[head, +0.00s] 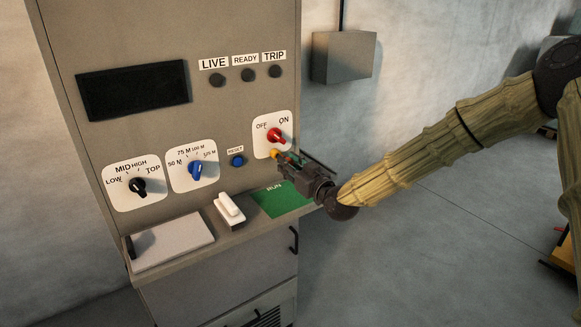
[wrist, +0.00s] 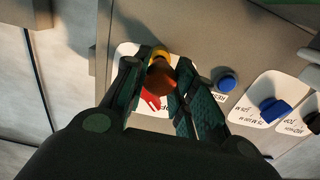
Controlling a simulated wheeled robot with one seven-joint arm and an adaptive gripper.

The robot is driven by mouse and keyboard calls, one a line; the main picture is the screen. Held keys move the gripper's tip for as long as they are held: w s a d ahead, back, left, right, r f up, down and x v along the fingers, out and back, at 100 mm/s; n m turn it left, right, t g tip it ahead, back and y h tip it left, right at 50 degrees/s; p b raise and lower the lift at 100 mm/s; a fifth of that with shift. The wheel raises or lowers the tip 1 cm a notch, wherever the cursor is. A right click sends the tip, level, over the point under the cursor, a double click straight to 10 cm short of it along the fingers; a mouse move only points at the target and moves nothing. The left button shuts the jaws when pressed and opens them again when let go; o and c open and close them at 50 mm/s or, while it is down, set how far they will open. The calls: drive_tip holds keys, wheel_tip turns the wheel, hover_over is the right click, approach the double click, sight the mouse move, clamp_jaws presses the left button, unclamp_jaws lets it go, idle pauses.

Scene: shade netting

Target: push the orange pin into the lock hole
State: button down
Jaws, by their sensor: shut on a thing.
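The orange pin (head: 274,153) is held in my gripper (head: 285,159), close to the cabinet's front face just below the red OFF/ON knob (head: 277,136). In the wrist view the pin (wrist: 161,77) sits between the two green-padded fingers of the gripper (wrist: 158,68), with a yellow-orange part at its far side. The red knob (wrist: 151,102) shows partly behind the fingers there. The lock hole cannot be made out in either view. I cannot tell whether the pin touches the panel.
A blue RESET button (head: 237,161), a blue selector (head: 196,170) and a black selector (head: 138,186) lie to the left. Below, the ledge holds a white block (head: 229,208), a pale plate (head: 172,243) and a green RUN card (head: 281,201). A grey wall box (head: 343,57) is at right.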

drive_tip(key=shift+b+x, duration=0.55)
drive_tip(key=shift+x, duration=0.5)
idle(0.8)
drive_tip(key=c, duration=1.1)
unclamp_jaws()
drive_tip(key=v, duration=1.2)
